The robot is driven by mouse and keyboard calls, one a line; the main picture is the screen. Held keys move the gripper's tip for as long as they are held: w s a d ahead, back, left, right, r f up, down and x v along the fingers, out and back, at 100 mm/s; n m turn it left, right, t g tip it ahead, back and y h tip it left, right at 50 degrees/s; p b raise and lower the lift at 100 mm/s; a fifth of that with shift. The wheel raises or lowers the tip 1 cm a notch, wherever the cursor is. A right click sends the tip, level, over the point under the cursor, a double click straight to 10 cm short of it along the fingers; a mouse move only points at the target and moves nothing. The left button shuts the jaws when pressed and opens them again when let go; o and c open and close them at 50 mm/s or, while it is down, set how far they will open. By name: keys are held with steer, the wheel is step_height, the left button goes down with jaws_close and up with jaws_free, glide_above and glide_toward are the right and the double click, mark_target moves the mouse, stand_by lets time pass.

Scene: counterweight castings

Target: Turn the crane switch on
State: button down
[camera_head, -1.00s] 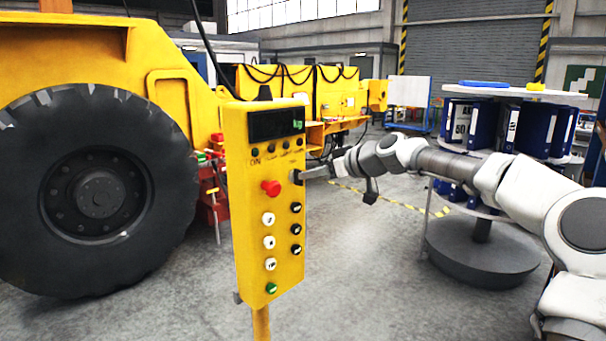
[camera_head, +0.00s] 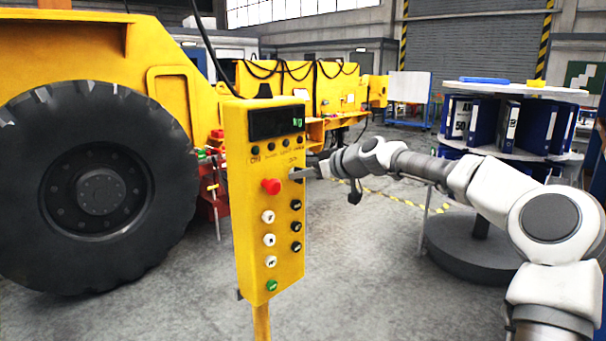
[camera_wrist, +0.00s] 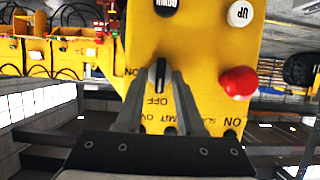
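The crane switch (camera_wrist: 158,72) is a small dark knob on the yellow control panel (camera_head: 262,215). In the wrist view an "OFF" label stands just below the knob and an "ON" label to its left. The knob's bar looks upright in that view, in line with "OFF". My gripper (camera_wrist: 158,80) has its two fingertips close together on either side of the knob, apparently touching it. In the head view my gripper (camera_head: 301,174) reaches the panel's upper right part from the right, and it hides most of the switch.
A red mushroom button (camera_wrist: 238,82) sits close beside the switch; it also shows in the head view (camera_head: 271,186). White and black buttons are lower on the panel. A yellow vehicle with a large tyre (camera_head: 100,190) stands left. A round rack of binders (camera_head: 510,125) stands behind my arm.

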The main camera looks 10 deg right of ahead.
stand_by(0.4)
steer(key=shift+w+d+f+m+g+y, duration=0.1)
steer(key=shift+d+f+m+g+y, duration=0.1)
steer(key=shift+m+y, duration=1.55)
steer(key=shift+w+d+f+m+g+y, duration=0.15)
steer(key=shift+m+y, duration=0.55)
steer(key=shift+m, duration=2)
steer(key=shift+w+d+f+m+g+y, duration=0.1)
steer(key=shift+m+g+y, duration=0.15)
steer(key=shift+m+y, duration=1.5)
steer(key=shift+m+h, duration=0.5)
steer(key=shift+m, duration=0.1)
steer(key=shift+a, duration=0.1)
steer(key=c, duration=0.9)
jaws_free()
steer(key=shift+s, duration=0.1)
steer(key=shift+f, duration=0.1)
